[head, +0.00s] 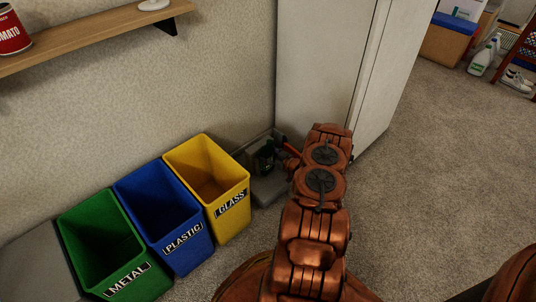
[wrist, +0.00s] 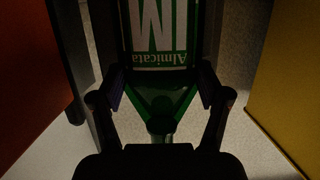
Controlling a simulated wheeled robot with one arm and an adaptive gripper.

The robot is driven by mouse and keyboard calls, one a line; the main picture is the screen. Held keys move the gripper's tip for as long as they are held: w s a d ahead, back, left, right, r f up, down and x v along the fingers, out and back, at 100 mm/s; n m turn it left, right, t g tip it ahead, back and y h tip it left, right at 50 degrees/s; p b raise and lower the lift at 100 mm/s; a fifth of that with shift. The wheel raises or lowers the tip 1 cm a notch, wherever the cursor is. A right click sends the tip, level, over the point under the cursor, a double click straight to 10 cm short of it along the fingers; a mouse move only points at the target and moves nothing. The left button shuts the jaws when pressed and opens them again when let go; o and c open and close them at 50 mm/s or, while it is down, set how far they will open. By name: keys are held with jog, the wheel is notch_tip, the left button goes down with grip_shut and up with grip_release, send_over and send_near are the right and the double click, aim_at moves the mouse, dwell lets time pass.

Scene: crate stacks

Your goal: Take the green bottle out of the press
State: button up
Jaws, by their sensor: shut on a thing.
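The green bottle (wrist: 160,45) with a white label fills the top middle of the wrist view, its neck pointing toward my palm. My gripper (wrist: 160,88) has one dark finger on each side of the bottle and is shut on it. In the head view the press (head: 269,188) is a grey frame low on the floor between the yellow bin and the pale cabinet. My arm reaches down to it, and my gripper there is dark and partly hidden. Whether the bottle still touches the press is too dark to tell.
The yellow GLASS bin (head: 214,180), blue PLASTIC bin (head: 180,245) and green METAL bin (head: 120,265) stand in a row left of the press. The pale cabinet (head: 325,60) stands close behind my arm. Carpet (head: 440,150) is clear to the right.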

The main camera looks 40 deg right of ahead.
jog(key=shift+s+d, duration=0.1)
jog(key=shift+s, duration=0.7)
jog(key=o, duration=0.8)
jog(key=shift+w, duration=0.1)
jog(key=v, duration=1.2)
